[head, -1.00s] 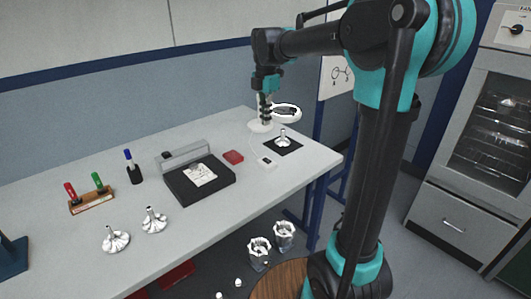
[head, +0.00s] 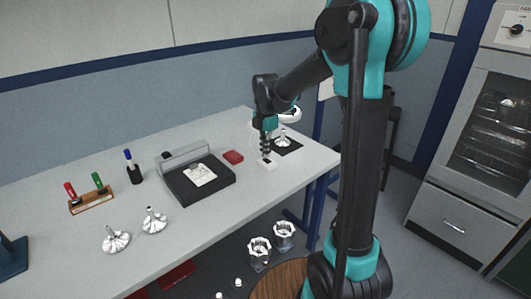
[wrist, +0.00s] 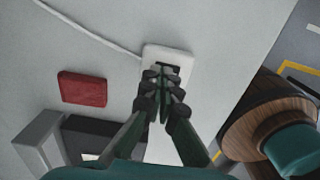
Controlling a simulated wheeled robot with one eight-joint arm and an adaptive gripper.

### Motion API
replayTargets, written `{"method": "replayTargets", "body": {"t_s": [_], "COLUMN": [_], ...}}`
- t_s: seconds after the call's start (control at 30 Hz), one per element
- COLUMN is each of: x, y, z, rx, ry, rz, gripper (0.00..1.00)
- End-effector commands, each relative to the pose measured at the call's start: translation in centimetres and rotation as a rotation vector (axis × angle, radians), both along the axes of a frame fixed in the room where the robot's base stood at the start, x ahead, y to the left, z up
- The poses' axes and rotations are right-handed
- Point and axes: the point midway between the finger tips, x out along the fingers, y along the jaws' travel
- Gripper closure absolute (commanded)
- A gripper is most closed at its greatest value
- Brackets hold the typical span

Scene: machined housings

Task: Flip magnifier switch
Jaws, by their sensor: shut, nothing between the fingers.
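The magnifier switch is a small white box (head: 268,163) with a cord, lying near the table's right front edge. In the wrist view the same box (wrist: 168,54) shows a dark rocker, partly hidden behind my fingertips. My gripper (head: 265,153) points down at the switch; in the wrist view its fingers (wrist: 163,88) are shut and empty over the box. I cannot tell whether the tips touch the rocker. The magnifier's white ring (head: 292,114) stands behind my gripper, partly hidden by it.
A silver housing part (head: 284,140) stands on a black mat behind the switch. A red box (head: 233,157) and a black tray with a grey back (head: 210,187) lie to the left. Two more metal parts (head: 153,222) stand on the front left. Bare table surrounds the switch.

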Motion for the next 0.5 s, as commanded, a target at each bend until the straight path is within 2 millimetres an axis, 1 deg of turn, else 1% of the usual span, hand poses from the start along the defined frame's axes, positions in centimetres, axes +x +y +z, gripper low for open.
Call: {"method": "replayTargets", "body": {"t_s": [0.13, 0.5], "x": [-0.02, 0.09], "y": [0.00, 0.07], "z": [-0.57, -0.86], "rx": [0.000, 0.000], "ry": [0.000, 0.000], "rz": [0.000, 0.000], "gripper": [1.00, 1.00]}}
